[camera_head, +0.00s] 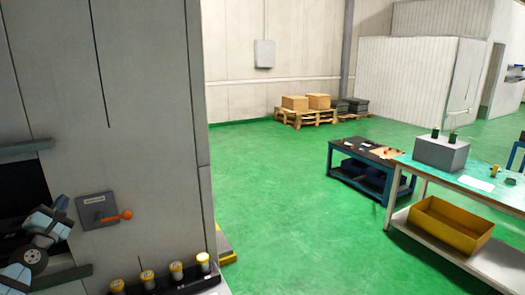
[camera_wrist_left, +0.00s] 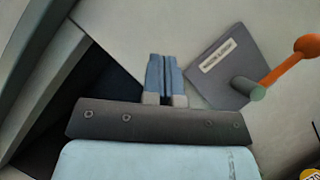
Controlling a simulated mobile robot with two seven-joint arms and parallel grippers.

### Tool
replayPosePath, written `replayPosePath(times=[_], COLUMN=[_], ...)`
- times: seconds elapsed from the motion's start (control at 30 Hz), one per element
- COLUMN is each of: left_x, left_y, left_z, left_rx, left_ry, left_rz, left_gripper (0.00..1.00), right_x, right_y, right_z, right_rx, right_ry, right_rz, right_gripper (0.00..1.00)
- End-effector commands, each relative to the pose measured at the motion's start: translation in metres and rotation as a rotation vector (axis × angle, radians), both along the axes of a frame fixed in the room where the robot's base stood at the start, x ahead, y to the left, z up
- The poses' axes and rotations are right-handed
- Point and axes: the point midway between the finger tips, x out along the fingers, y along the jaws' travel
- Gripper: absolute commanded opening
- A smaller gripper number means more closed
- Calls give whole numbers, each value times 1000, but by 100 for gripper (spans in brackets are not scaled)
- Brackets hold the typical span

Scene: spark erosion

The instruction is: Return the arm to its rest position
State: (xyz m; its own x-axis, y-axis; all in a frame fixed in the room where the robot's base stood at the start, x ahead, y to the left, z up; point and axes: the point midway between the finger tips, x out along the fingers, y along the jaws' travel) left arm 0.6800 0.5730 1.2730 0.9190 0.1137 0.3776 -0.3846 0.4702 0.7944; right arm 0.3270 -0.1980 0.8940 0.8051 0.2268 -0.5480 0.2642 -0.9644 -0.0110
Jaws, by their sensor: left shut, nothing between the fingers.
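My left gripper (camera_head: 62,202) is at the lower left of the head view, in front of the grey machine cabinet. It is just left of a grey plate (camera_head: 97,208) that carries a lever with an orange knob. In the left wrist view the two blue fingers (camera_wrist_left: 162,62) are shut together with nothing between them. The labelled plate (camera_wrist_left: 218,62) and the orange lever (camera_wrist_left: 288,64) are to their right, apart from the fingers in the picture. My right gripper is not in view.
A dark opening (camera_head: 20,195) in the cabinet is behind my left arm. A black rack (camera_head: 180,284) with several yellow-topped jars stands below the lever. The green floor (camera_head: 275,215) is clear. A workbench (camera_head: 480,184) with a yellow bin and a low blue table (camera_head: 345,149) stand to the right.

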Motion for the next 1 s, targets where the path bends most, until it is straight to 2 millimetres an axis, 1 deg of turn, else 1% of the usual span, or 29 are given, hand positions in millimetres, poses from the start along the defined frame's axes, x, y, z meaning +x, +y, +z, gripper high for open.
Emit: replayPosePath(times=[0.03,0.1,0.37,0.43,0.57,0.67,0.7,0.77,0.8,0.87,0.9,1.0], left_x=[-1,-2,-10,-7,-5,-4,-3,-3,-3,-3,-3,-5], left_y=[17,37,103,95,90,88,89,90,92,95,98,108], left_z=[-1,-1,7,0,-8,-16,-20,-26,-31,-36,-40,-46], left_rx=[49,102,271,436,772,1064,1191,1395,1538,1757,1897,2220], left_ry=[28,60,157,192,263,322,349,390,419,464,492,563], left_rz=[15,32,94,119,178,229,251,285,309,344,367,412], left_gripper=[0,0,0,0,0,0,0,0,0,0,0,0], right_x=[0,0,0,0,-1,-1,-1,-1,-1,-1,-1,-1], right_y=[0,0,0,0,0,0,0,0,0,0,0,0], right_z=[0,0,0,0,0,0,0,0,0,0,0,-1], right_rx=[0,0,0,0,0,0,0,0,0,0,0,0], right_ry=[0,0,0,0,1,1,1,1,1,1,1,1], right_rz=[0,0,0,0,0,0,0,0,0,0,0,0], right_gripper=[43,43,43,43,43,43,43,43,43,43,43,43])
